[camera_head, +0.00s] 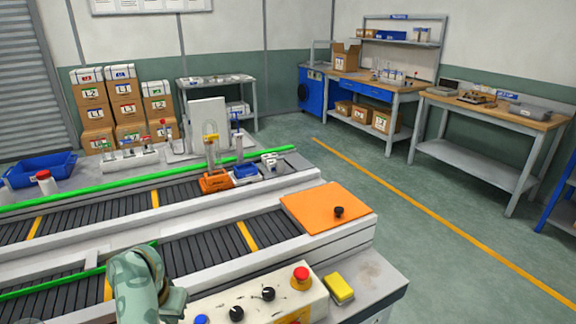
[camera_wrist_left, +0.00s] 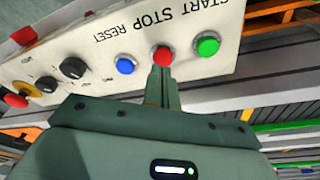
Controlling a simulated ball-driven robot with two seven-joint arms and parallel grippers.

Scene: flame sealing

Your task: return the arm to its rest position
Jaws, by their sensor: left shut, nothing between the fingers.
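My left arm (camera_head: 140,283) comes in at the bottom left of the head view, over the conveyor's near side. My left gripper (camera_wrist_left: 162,74) shows in the left wrist view with its fingers shut and nothing between them. Its tips overlap the lower edge of the red button (camera_wrist_left: 162,55) in the picture; I cannot tell whether they touch it. The blue button (camera_wrist_left: 125,65) and green button (camera_wrist_left: 208,44) stand on either side. These sit on the white control panel (camera_wrist_left: 80,45), also in the head view (camera_head: 248,304). My right gripper is not in view.
The emergency stop (camera_head: 301,277) and black knobs (camera_head: 268,293) stand up from the panel. A yellow block (camera_head: 339,289) and an orange plate (camera_head: 325,208) are to the right. An orange device (camera_head: 215,182) stands on the far conveyor. The floor (camera_head: 450,190) beyond is clear.

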